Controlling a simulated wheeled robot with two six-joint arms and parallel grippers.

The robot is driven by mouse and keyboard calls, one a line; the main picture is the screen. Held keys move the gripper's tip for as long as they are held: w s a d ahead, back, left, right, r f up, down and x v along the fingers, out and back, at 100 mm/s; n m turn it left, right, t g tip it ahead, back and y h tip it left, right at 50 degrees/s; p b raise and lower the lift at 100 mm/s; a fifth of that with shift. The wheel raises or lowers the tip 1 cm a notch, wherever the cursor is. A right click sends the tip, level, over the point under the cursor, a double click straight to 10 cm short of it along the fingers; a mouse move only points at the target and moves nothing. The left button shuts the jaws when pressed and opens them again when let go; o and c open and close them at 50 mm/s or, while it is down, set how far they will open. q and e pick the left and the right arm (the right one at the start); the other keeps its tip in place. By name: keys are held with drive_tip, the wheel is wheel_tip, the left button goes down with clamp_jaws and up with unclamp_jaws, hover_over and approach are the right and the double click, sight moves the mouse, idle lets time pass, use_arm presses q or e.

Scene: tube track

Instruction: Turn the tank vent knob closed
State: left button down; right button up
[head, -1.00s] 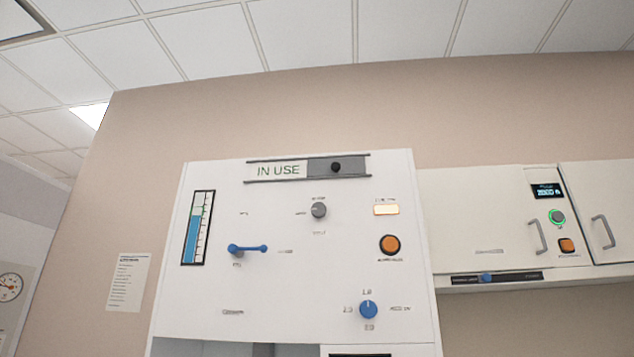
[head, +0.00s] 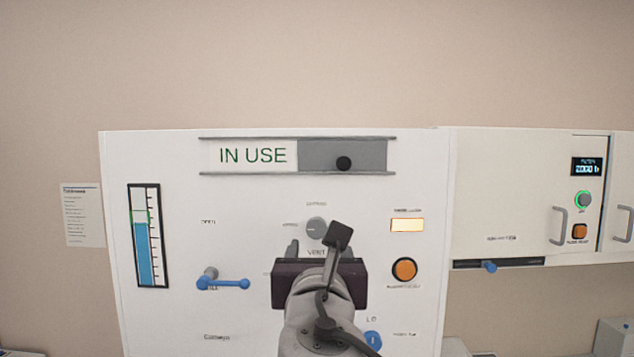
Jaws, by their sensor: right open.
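My right gripper (head: 318,246) is in front of the panel just below the knob, pointing at the panel. It is open, and its fingers appear apart from the knob. The gripper body and wrist hide the panel's lower middle. My left gripper is out of view.
A blue lever handle (head: 228,283) is left of my gripper, and an orange button (head: 404,270) is right of it. A blue knob (head: 372,341) is partly hidden by my arm. An "IN USE" slider (head: 343,156) is above. A level gauge (head: 148,236) is at left.

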sight(317, 231)
drive_tip(key=w+p, duration=0.1)
drive_tip(key=w, duration=0.1)
drive_tip(key=w+p, duration=0.1)
drive_tip(key=w, duration=0.2)
drive_tip(key=w+p, duration=0.2)
drive_tip(key=w, duration=0.1)
drive_tip(key=shift+w+a, duration=0.25)
drive_tip(key=shift+w+d, duration=0.1)
drive_tip(key=shift+w, duration=0.4)
drive_tip(key=shift+w+f, duration=0.1)
drive_tip(key=shift+w, duration=0.05)
drive_tip(key=shift+w, duration=0.1)
